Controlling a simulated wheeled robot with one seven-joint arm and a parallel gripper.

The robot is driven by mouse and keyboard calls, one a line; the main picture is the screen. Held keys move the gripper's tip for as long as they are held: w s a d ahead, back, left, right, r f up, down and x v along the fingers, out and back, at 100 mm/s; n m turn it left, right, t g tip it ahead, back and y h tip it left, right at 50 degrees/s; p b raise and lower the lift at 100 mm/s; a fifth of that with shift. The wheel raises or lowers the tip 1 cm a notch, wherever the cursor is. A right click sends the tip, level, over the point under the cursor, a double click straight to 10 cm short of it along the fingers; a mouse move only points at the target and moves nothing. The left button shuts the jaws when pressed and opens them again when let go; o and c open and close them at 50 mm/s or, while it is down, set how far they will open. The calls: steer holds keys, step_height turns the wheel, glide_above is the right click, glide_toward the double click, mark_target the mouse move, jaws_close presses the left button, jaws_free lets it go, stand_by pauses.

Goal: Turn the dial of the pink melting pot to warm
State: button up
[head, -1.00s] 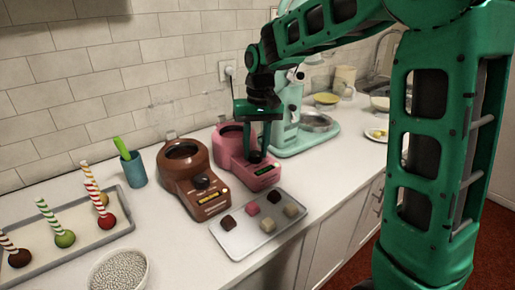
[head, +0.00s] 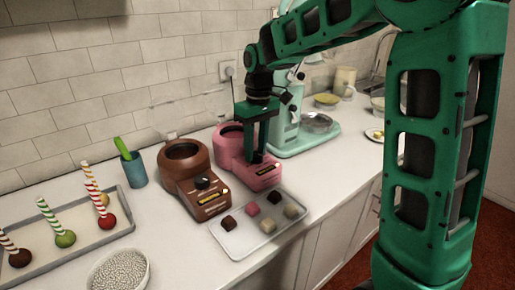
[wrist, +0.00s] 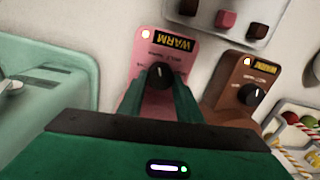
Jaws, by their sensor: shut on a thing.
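The pink melting pot (head: 228,140) stands on the counter against the tiled wall. In the wrist view its sloped front panel (wrist: 150,55) shows a lit yellow display reading WARM (wrist: 174,43) and a glowing lamp. Its black dial (wrist: 160,74) sits between my fingertips, with a pale pointer mark on its face. My gripper (head: 259,155) points down over the front of the pot and is shut on the dial. In the head view the fingers hide the dial.
A brown melting pot (head: 181,171) with a yellow display stands just left. A tray of chocolates (head: 238,241) lies in front. A mint stand mixer (head: 293,128) is close on the right. A cake pop tray (head: 120,228) and a bowl of beads are farther left.

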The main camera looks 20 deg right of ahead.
mark_target(257, 151)
steer(key=o, duration=1)
steer(key=shift+o, duration=0.2)
step_height(257, 151, up, 11)
steer(key=shift+w+d+f, duration=0.15)
steer(key=shift+w+d, duration=0.1)
steer(key=shift+d, duration=0.05)
steer(key=s+d+f+m, duration=0.3)
steer(key=s+d, duration=0.3)
steer(key=s, duration=0.5)
steer(key=s+d+f+m, duration=0.4)
steer(key=s+d+f, duration=0.2)
steer(key=s, duration=0.5)
steer(key=s+d+f+m, duration=0.4)
steer(key=s+d, duration=0.2)
steer(key=s, duration=0.5)
steer(key=shift+f+h, duration=0.25)
steer(key=shift+h, duration=0.05)
